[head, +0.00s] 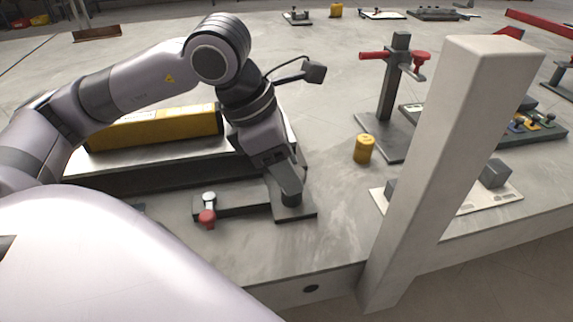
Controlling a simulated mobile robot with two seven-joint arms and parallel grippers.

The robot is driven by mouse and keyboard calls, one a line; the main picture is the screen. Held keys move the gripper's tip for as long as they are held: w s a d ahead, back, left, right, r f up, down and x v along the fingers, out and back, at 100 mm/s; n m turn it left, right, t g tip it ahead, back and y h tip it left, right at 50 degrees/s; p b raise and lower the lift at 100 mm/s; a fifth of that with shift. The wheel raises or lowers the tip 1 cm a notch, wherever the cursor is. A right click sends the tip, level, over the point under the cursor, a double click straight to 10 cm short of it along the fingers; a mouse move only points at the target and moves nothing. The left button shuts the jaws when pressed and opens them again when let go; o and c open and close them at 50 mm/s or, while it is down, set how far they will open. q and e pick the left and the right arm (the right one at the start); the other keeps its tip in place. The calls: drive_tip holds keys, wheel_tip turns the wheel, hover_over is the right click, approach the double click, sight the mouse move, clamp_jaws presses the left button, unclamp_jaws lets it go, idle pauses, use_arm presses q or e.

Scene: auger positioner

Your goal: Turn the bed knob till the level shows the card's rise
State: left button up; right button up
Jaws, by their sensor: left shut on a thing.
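My left gripper (287,190) reaches down from the left arm and is shut at a dark base plate (298,212) on the table. The bed knob is mostly hidden by the gripper; a dark rounded part shows at the fingers. A long yellow body (160,128), which looks like the level, lies on the grey bed (160,154) behind and left of the gripper. Its reading cannot be made out from here. A lever with a red end (207,218) sits left of the gripper. I cannot pick out the card for sure. My right gripper is not in view.
A pale square post (440,150) rises in the right foreground and hides part of the table. A yellow cylinder (364,149) stands right of the gripper, near a dark stand with red handles (393,85). A white plate with grey blocks (505,193) lies at the right.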

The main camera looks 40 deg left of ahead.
use_arm(q)
drive_tip(key=o, duration=1)
drive_tip(key=shift+p+v, duration=0.65)
drive_tip(key=shift+v, duration=2.95)
